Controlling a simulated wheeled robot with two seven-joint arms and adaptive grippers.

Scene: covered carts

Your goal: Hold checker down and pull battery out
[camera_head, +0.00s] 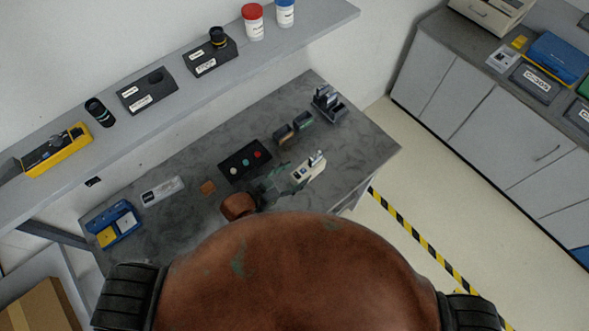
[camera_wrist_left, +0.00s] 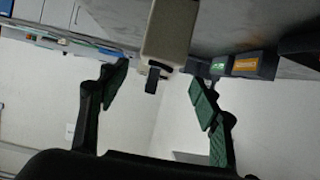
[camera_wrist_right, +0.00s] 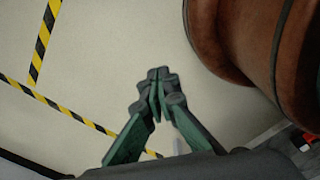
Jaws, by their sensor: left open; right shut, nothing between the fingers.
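The checker (camera_head: 306,170), a small beige device with grey and dark parts on top, sits on the grey table. My left gripper (camera_head: 282,182) is open at its left side in the head view. In the left wrist view the beige body (camera_wrist_left: 168,32) with a dark protruding part (camera_wrist_left: 153,79) appears between the spread fingers (camera_wrist_left: 158,75), with gaps on both sides. I cannot clearly make out the battery. My right gripper (camera_wrist_right: 158,76) is shut and empty above the floor; it is not visible in the head view.
A black panel with coloured buttons (camera_head: 238,171) lies left of the checker. Two small dark blocks (camera_head: 285,136) and a dark device (camera_head: 327,104) stand behind it. A blue-yellow box (camera_head: 119,226) is at the table's left end. A shelf (camera_head: 185,72) overhangs the back.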

